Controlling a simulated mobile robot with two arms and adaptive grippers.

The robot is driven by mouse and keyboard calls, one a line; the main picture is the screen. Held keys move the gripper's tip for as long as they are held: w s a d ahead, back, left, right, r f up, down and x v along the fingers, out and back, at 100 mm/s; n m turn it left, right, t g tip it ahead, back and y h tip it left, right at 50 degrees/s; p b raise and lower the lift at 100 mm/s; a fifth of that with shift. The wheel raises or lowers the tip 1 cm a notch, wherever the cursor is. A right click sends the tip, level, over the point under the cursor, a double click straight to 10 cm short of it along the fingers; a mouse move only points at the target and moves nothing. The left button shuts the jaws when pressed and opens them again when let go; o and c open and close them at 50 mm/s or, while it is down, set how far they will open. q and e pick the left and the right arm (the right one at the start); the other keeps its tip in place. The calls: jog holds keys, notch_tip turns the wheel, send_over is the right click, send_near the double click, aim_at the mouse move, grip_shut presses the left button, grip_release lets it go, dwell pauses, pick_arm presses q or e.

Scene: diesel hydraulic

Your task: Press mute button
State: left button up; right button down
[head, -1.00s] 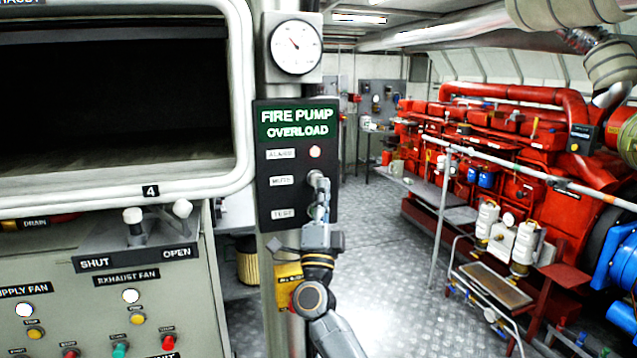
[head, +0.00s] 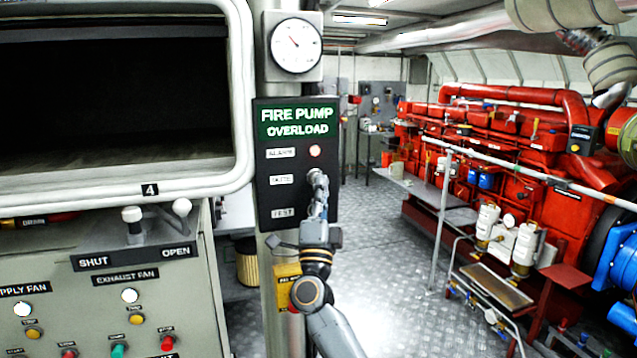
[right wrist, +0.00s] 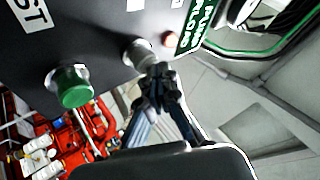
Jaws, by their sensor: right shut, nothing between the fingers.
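The black fire pump overload panel (head: 263,185) is on a post, with alarm, mute and test labels stacked down its left side. The round alarm lamp (head: 315,151) is beside the alarm label. My right gripper (head: 317,178) is shut and empty, with its tips in front of the mute row, and it hides most of the mute button in the head view. In the right wrist view, the silver mute button (right wrist: 138,53) is right at my fingertips; I cannot tell whether they touch it. The green test button (right wrist: 74,88) stands apart to the left. My left gripper is not in view.
A round gauge (head: 295,46) is above the panel. A grey control console (head: 60,285) with several buttons and a large framed opening are at the left. A red engine (head: 520,160) behind a rail is at the right. The metal floor (head: 385,240) between is clear.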

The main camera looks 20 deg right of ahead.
jog(key=shift+w, duration=0.3)
jog(key=shift+s, duration=0.1)
dwell(0.5)
jog(key=shift+s+p, duration=0.55)
jog(key=shift+s, duration=0.3)
jog(key=s+p, duration=0.3)
jog(key=s, duration=0.2)
jog(key=shift+d, duration=0.1)
dwell(0.4)
